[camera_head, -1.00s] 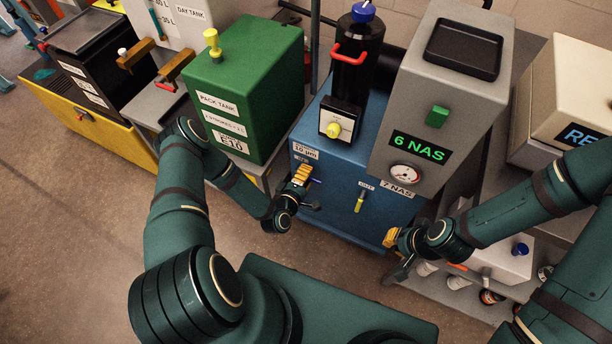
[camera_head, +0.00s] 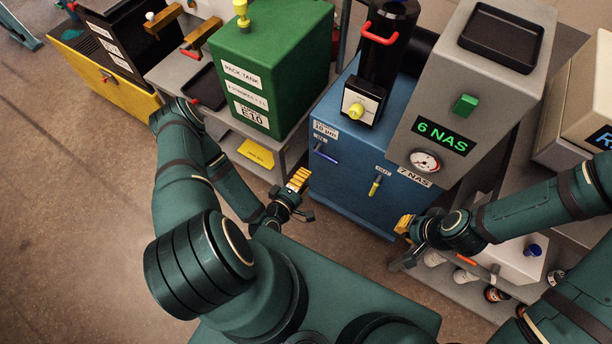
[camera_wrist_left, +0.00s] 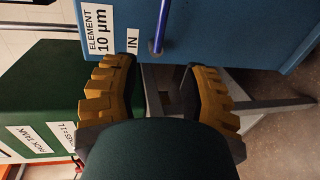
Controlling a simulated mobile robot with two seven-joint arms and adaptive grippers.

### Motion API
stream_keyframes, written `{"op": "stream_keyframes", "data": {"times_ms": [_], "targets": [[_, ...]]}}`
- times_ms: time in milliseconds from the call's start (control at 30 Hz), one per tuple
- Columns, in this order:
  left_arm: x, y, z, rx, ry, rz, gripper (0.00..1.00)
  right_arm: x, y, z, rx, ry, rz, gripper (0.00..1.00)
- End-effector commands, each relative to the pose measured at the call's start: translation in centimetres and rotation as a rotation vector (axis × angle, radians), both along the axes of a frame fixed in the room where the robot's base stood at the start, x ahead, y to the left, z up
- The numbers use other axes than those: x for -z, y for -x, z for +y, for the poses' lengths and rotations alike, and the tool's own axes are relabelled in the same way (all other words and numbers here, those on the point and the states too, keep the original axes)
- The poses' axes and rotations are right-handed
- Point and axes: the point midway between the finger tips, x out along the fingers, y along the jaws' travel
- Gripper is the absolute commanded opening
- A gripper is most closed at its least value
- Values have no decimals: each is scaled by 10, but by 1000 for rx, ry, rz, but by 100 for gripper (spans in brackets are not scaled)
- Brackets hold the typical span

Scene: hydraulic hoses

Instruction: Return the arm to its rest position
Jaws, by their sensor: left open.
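My left gripper (camera_head: 298,192) is in front of the lower left of the blue filter unit (camera_head: 350,155), clear of it. In the left wrist view my left gripper (camera_wrist_left: 160,95) has its yellow ridged fingers wide apart with nothing between them. Beyond the fingers, that view shows the blue unit (camera_wrist_left: 220,35) with a blue lever (camera_wrist_left: 159,30) beside the IN label. My right gripper (camera_head: 403,240) is at the lower right, in front of the grey lower shelf. Its fingers are seen edge-on, and I cannot tell whether they are open.
The green pack tank (camera_head: 270,65) stands left of the blue unit. The grey display unit (camera_head: 470,90) reads 6 NAS. A yellow-fronted cabinet (camera_head: 95,80) stands at the far left. White bottles are on the lower right shelf. The brown floor at the left is free.

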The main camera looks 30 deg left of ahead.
Motion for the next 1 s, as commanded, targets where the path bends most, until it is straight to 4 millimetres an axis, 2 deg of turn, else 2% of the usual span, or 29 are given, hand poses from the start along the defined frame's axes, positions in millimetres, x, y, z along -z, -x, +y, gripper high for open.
{"op": "stream_keyframes", "data": {"times_ms": [400, 533, 767, 867, 1000], "targets": [[0, -1, 0, 0, -1, 1, 44, 0, 0, 0, 0, 0, 0, 0], [-1, -7, -6, 52, -47, 38, 44, 0, 0, 0, 0, 0, 0, 0], [-10, -26, -44, 411, -369, 290, 44, 0, 0, 0, 0, 0, 0, 0], [-21, -22, -61, 598, -526, 414, 44, 0, 0, 0, 0, 0, 0, 0], [-48, -3, -82, 841, -692, 558, 44, 0, 0, 0, 0, 0, 0, 0]]}}
